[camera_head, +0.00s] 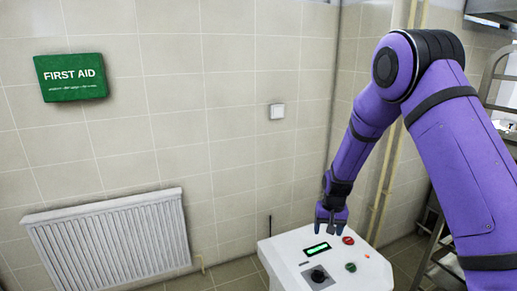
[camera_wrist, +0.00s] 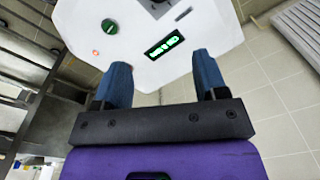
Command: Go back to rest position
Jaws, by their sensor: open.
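My gripper (camera_head: 331,228) hangs at the end of my purple arm, over the back edge of a white control box in the head view. In the wrist view my gripper (camera_wrist: 163,85) is open, its two blue fingers apart with nothing between them. I cannot tell whether the fingers touch the box.
A white radiator (camera_head: 110,240) is on the tiled wall at left, below a green first aid sign (camera_head: 71,78). A small wall switch (camera_head: 277,111) and yellowish pipes (camera_head: 385,170) are behind the arm. A metal rack (camera_head: 437,240) stands at right.

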